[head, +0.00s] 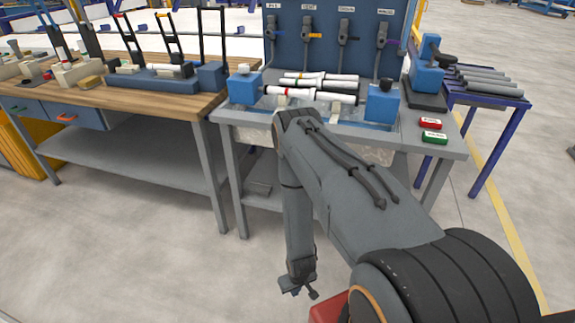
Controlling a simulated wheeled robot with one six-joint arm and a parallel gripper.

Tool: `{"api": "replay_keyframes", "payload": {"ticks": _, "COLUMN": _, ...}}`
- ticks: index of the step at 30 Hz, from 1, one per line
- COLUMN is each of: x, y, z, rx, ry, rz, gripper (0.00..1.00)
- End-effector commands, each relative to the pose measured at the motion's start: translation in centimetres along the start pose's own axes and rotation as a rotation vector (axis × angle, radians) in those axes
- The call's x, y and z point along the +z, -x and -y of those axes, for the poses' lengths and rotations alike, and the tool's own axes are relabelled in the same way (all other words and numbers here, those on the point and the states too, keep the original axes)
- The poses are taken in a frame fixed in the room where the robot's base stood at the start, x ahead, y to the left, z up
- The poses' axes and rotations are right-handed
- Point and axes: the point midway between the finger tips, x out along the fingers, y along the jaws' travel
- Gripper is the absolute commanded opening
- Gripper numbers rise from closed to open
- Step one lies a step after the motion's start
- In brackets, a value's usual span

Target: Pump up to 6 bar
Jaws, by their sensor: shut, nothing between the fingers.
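My gripper (297,286) hangs low at the end of my arm, near the floor in front of the grey bench (452,148). It looks shut and empty, well apart from the bench equipment. A blue panel (325,55) at the back of the bench carries several valves, including one with an orange lever (314,36) and one with a purple lever (390,43). Their small labels are hard to read. A red box (430,123) and a green box (434,137) sit at the bench's right front. I see no readable pressure gauge.
White-and-black pipes (325,78) lie between blue end blocks (382,104). A blue unit with a black top (428,72) stands at right, before a rack of grey pipes (488,80). A wooden bench (150,95) adjoins at left.

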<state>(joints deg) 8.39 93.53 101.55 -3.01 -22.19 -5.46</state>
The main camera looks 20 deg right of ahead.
Motion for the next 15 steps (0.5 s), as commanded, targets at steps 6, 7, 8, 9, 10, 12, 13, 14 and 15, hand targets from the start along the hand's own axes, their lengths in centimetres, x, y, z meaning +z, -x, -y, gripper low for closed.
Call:
{"api": "replay_keyframes", "payload": {"ticks": 6, "x": -0.2, "y": 2.5, "z": 0.1, "rx": 0.000, "ry": 0.000, "rz": -0.001, "gripper": 0.00}}
{"api": "replay_keyframes", "payload": {"ticks": 7, "x": -0.2, "y": 2.5, "z": 0.1, "rx": 0.000, "ry": 0.000, "rz": 0.000, "gripper": 0.00}}
{"api": "replay_keyframes", "payload": {"ticks": 8, "x": -0.2, "y": 2.6, "z": 0.1, "rx": 0.000, "ry": 0.000, "rz": 0.000, "gripper": 0.00}}
{"api": "replay_keyframes", "payload": {"ticks": 9, "x": -0.3, "y": 2.6, "z": 0.1, "rx": 0.000, "ry": 0.000, "rz": 0.000, "gripper": 0.00}}
{"api": "replay_keyframes", "payload": {"ticks": 10, "x": -0.3, "y": 2.6, "z": 0.1, "rx": 0.000, "ry": 0.000, "rz": 0.000, "gripper": 0.00}}
{"api": "replay_keyframes", "payload": {"ticks": 12, "x": -0.3, "y": 2.5, "z": 0.1, "rx": 0.000, "ry": 0.000, "rz": 0.000, "gripper": 0.00}}
{"api": "replay_keyframes", "payload": {"ticks": 13, "x": -0.3, "y": 2.5, "z": 0.1, "rx": 0.000, "ry": 0.000, "rz": 0.000, "gripper": 0.00}}
{"api": "replay_keyframes", "payload": {"ticks": 14, "x": -0.3, "y": 2.5, "z": 0.1, "rx": 0.000, "ry": 0.000, "rz": 0.000, "gripper": 0.00}}
{"api": "replay_keyframes", "payload": {"ticks": 15, "x": -0.3, "y": 2.5, "z": 0.1, "rx": 0.000, "ry": 0.000, "rz": 0.000, "gripper": 0.00}}
